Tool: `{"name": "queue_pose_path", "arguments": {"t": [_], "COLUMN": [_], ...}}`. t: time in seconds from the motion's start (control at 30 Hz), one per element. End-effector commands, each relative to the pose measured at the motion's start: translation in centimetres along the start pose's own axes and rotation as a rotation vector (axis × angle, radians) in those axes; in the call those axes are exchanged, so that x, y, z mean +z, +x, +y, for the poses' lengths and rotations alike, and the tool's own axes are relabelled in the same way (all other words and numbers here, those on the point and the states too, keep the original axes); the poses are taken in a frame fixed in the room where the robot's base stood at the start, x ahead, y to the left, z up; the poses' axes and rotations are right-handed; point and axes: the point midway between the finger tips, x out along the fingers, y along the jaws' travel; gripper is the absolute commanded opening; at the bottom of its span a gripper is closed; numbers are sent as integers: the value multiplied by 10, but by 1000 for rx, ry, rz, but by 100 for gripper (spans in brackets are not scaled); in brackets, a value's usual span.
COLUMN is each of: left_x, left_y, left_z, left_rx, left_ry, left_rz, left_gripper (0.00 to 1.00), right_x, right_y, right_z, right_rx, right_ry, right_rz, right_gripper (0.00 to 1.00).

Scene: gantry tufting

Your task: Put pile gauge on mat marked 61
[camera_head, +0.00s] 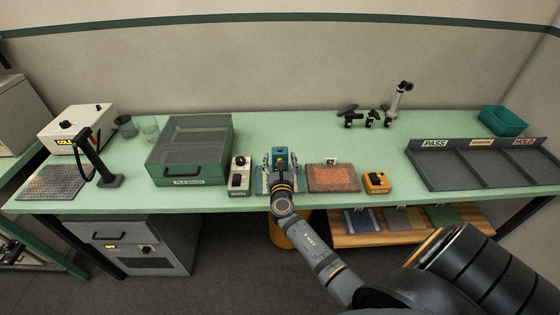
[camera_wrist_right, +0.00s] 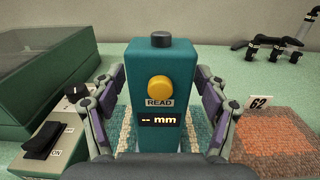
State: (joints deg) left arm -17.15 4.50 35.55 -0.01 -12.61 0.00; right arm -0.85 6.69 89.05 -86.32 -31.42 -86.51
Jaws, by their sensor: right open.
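The pile gauge (camera_wrist_right: 160,130) is a teal upright block with a yellow READ button and a display reading "-- mm"; it also shows in the head view (camera_head: 281,154). It stands over a teal-and-white tufted mat (camera_wrist_right: 125,130) whose number tag I cannot see. Whether its base touches the mat is hidden. My right gripper (camera_wrist_right: 160,112) is open, with its fingers on both sides of the gauge; it also shows in the head view (camera_head: 281,180). An orange-brown mat (camera_head: 333,178) with the tag 62 (camera_head: 331,161) lies to the right. My left gripper is not in view.
A white switch box (camera_head: 240,178) and a green case (camera_head: 188,150) stand left of the gauge. A yellow device (camera_head: 376,183) sits right of mat 62. Grey bins (camera_head: 425,172) marked PASS and HOLD are farther right. Clear bench lies behind the mats.

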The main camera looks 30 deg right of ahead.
Motion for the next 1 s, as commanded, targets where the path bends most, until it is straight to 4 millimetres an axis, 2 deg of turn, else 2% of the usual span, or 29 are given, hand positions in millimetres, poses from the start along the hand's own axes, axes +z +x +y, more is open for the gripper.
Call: {"name": "queue_pose_path", "arguments": {"t": [0.07, 0.17, 0.4, 0.6, 0.73, 1.0], "left_x": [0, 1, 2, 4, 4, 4], "left_y": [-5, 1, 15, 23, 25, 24], "left_z": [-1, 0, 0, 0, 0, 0], "left_rx": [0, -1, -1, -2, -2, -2], "left_ry": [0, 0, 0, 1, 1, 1], "left_rz": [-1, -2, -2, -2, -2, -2], "left_gripper": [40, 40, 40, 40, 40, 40], "right_x": [6, 0, -2, 0, 2, 3], "right_y": [-1, -19, -79, -112, -120, -120], "right_z": [0, 0, 0, 0, 0, 0], "right_rx": [0, 1, 0, 0, -1, 0], "right_ry": [0, 2, 4, 3, 0, 0], "right_rz": [0, 3, 4, 2, 0, -1], "right_gripper": [74, 74, 74, 74, 74, 74]}}
